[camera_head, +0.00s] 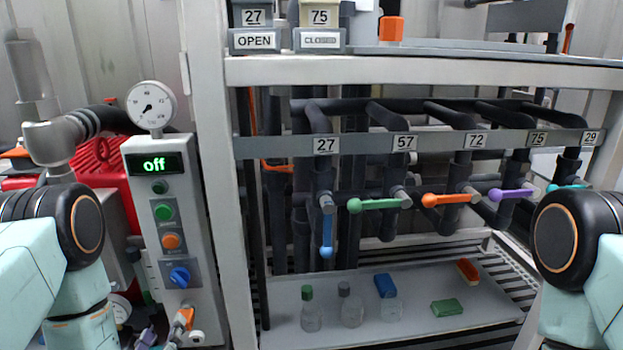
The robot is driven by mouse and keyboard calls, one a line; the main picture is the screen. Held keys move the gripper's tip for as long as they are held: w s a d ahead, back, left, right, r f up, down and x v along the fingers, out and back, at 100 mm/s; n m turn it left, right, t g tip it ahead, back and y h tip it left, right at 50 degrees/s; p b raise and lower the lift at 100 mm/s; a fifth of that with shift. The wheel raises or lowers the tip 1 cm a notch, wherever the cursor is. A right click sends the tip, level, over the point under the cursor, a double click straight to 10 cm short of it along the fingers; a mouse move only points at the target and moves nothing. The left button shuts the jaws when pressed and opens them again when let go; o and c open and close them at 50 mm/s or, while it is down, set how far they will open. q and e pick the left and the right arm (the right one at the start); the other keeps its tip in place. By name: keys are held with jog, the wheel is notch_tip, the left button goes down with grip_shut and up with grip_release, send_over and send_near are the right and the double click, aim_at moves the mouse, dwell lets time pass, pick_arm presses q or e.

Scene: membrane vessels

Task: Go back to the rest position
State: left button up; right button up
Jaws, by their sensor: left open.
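My left arm comes in at the left edge, and part of my left gripper (166,330) shows low at the bottom, below the control box. It is open, with nothing seen between its fingers. My right arm shows only as links at the right edge; its gripper is not in view. The white control box (172,230) has a display reading "off", green and orange buttons and a blue knob (180,277). A round pressure gauge (152,105) stands above it.
A grey rack holds pipes with valves 27, 57, 72, 75 and 29. The blue handle (327,235) hangs down; the green handle (373,204) and orange handle (450,199) lie sideways. Bottles and coloured blocks rest on the lower shelf (420,329). Signs 27 OPEN and 75 CLOSED sit above.

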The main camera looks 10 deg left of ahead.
pick_arm(q)
jog(key=s+d+f+m+g+h+p, duration=0.2)
jog(key=s+d+f+m+g+h, duration=0.3)
jog(key=s+f+g, duration=0.65)
jog(key=s+d+r+m+g+p, duration=0.1)
jog(key=s+d+g+p, duration=0.1)
jog(key=s, duration=0.6)
jog(key=s+d+r+m+g+y+p, duration=0.1)
jog(key=s+d+r+g+p, duration=0.1)
jog(key=s, duration=0.6)
jog(key=shift+s+d+m+g, duration=0.4)
jog(key=shift+d+g, duration=0.25)
jog(key=shift+d, duration=0.2)
jog(key=shift+r, duration=0.1)
jog(key=shift+c, duration=0.3)
